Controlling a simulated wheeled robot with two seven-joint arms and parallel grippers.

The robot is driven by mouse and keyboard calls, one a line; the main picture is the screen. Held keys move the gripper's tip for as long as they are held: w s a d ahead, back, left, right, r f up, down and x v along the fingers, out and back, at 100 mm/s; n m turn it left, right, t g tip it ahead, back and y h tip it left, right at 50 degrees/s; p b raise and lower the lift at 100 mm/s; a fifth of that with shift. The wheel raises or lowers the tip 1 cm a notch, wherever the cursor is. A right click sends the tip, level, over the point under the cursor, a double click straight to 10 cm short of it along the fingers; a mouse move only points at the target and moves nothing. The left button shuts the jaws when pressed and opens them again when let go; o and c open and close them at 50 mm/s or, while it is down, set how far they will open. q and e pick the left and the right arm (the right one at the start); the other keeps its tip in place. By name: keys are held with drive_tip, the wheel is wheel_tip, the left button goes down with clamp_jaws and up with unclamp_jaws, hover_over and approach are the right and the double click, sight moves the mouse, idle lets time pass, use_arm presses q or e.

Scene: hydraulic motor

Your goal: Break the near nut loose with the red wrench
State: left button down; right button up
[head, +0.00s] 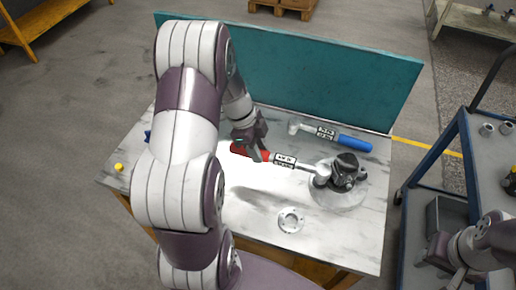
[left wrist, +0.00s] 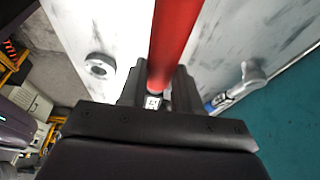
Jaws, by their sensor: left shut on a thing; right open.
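The red wrench (head: 308,166) lies across the bench, its red handle at the left and its head at the left side of the dark hydraulic motor (head: 348,165). My left gripper (head: 256,152) is shut on the red handle. In the left wrist view, the red handle (left wrist: 174,40) runs up from between the fingers (left wrist: 158,88). The motor stands on a round metal base (head: 338,200). The near nut is not clear; the wrench head covers that spot, and I cannot tell if it is seated. My right gripper (head: 440,264) is open and empty, at the lower right by the cart.
A blue-handled wrench (head: 354,143) lies behind the motor. A metal ring (head: 290,220) lies at the front of the bench (head: 362,250). A teal panel (head: 310,85) closes the back. A blue cart (head: 410,185) stands at the right. A yellow piece (head: 119,167) is at the left edge.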

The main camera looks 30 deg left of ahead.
use_arm(q)
drive_tip(key=shift+s+f, duration=0.2)
drive_tip(key=shift+f, duration=0.1)
drive_tip(key=shift+s+d+f, duration=0.1)
drive_tip(key=shift+s+d, duration=0.1)
drive_tip(key=shift+s, duration=0.2)
drive_tip(key=shift+s+d+n+b, duration=0.25)
drive_tip(key=shift+s+n+b, duration=0.1)
drive_tip(key=shift+s+n, duration=0.3)
drive_tip(key=shift+s+d+n+b, duration=0.3)
drive_tip(key=shift+s+n, duration=0.15)
drive_tip(key=shift+s, duration=0.35)
drive_tip(key=shift+d, duration=0.1)
drive_tip(key=shift+s+d+n+t+b, duration=0.25)
drive_tip(key=shift+s+d+n+b, duration=0.15)
drive_tip(key=shift+s+n, duration=0.25)
drive_tip(key=shift+s+d+n+t+b, duration=0.25)
drive_tip(key=shift+s+d+n, duration=0.2)
drive_tip(key=shift+s, duration=0.35)
drive_tip(key=shift+s, duration=0.1)
drive_tip(key=shift+s+d+n+t+y+b, duration=0.35)
drive_tip(key=shift+s+d+n+y, duration=0.15)
drive_tip(key=shift+s+d+n, duration=0.75)
